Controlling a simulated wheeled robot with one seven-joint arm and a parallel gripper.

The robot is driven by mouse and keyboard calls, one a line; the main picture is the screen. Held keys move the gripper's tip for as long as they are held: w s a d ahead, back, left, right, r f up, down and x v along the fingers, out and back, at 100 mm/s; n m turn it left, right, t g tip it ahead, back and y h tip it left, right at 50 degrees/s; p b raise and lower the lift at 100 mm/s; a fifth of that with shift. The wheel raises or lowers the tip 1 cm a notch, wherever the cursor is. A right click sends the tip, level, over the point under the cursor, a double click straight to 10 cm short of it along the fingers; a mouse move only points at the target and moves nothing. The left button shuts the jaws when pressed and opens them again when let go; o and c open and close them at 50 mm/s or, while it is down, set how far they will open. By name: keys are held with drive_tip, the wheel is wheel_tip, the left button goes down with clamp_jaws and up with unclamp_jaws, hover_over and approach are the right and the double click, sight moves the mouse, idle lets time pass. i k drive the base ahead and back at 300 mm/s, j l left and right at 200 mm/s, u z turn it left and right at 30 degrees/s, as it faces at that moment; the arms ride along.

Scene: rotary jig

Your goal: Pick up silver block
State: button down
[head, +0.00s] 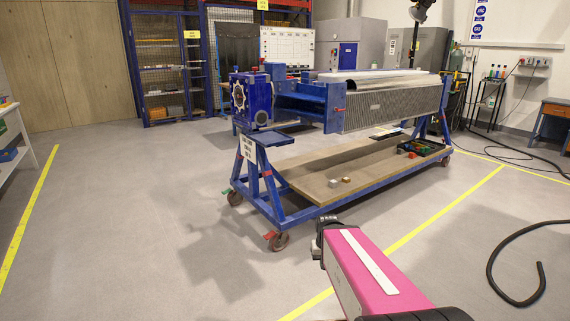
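A small silver block (333,183) sits on the wooden lower shelf (310,178) of the blue wheeled jig, near the shelf's front edge. A small gold-brown block (346,180) lies just to its right, very close. My gripper (320,232) is the dark end of my pink arm, at the bottom centre. In the picture it is below the silver block and apart from it, outside the cart. Its fingers are small and dark, so I cannot tell whether they are open or shut.
The jig's blue frame (270,207) has castors and a large ribbed metal part (390,107) overhanging the shelf. A black tray with green items (424,147) is at the shelf's right. A black hose (520,300) lies at lower right. The floor on the left is clear.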

sight(332, 183)
drive_tip(key=i+z, duration=0.2)
drive_tip(key=i, duration=0.3)
drive_tip(key=i+j+z, duration=0.25)
drive_tip(key=i, duration=0.25)
drive_tip(key=i+l+z, duration=0.1)
drive_tip(key=i, duration=0.4)
drive_tip(key=i+l, duration=0.3)
drive_tip(key=i, duration=0.2)
drive_tip(key=i+l+z, duration=0.15)
drive_tip(key=i, duration=0.35)
